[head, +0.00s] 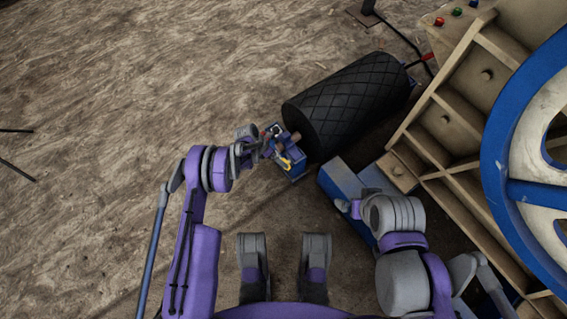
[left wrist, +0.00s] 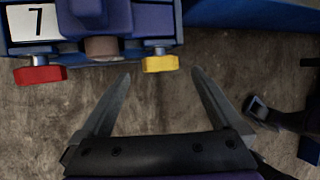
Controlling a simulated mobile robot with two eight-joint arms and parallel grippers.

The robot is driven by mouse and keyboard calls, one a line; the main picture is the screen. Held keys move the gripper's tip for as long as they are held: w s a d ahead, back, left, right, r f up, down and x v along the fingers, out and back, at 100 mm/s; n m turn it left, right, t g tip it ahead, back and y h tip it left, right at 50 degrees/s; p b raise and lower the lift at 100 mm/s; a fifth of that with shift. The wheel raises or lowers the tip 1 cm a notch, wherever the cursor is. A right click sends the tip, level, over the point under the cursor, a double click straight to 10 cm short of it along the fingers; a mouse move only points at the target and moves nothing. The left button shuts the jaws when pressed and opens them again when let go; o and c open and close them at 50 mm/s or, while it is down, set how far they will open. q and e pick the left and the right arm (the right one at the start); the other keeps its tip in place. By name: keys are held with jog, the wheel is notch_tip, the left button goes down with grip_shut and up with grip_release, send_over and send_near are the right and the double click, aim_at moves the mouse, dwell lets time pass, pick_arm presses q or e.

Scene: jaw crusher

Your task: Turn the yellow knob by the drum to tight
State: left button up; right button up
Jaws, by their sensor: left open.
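The yellow knob (left wrist: 160,63) sits on a short metal stem under a blue block in the left wrist view. It also shows as a small yellow shape beside the drum in the head view (head: 286,163). The black, cross-grooved drum (head: 350,98) lies behind the blue block. My left gripper (left wrist: 160,74) is open and empty. Its fingertips point at the yellow knob, one to each side in the picture, and appear just short of it. My right gripper (head: 345,207) is by a blue beam; its fingers are too small to read.
A red knob (left wrist: 40,74) and a white plate marked 7 (left wrist: 32,22) are left of the yellow knob. A brown cylinder end (left wrist: 103,48) lies between the knobs. A blue beam (head: 342,180) and the ribbed crusher frame (head: 440,150) stand right. Bare ground is open at left.

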pick_arm(q)
jog(key=b+x, duration=0.1)
jog(key=x, duration=0.4)
jog(key=shift+d+f, duration=0.1)
jog(key=c, duration=1.4)
